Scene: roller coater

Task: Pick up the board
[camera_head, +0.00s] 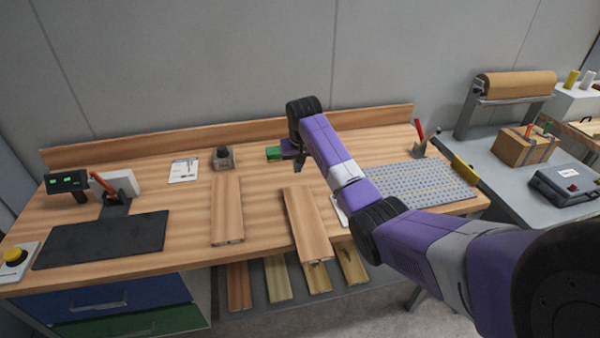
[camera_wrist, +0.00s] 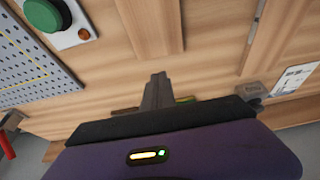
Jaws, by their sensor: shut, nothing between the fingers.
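Two wooden boards lie on the workbench: a left board (camera_head: 227,210) and a right board (camera_head: 307,225) that is slightly slanted, with its near end at the front edge. My gripper (camera_head: 298,164) is shut and empty, above the bench beyond the far end of the right board. In the wrist view my shut fingers (camera_wrist: 158,78) point toward a board (camera_wrist: 150,25) at the top middle, apart from it in the picture. Another board (camera_wrist: 268,35) shows at the right. The height of my fingers above the bench is hard to tell.
A green object (camera_head: 273,153) lies beside my gripper. A grey perforated mat (camera_head: 420,186) is at right, a black mat (camera_head: 103,240) at left. A green button (camera_wrist: 45,14) shows in the wrist view. More boards (camera_head: 278,278) sit on the shelf below. The wall is behind.

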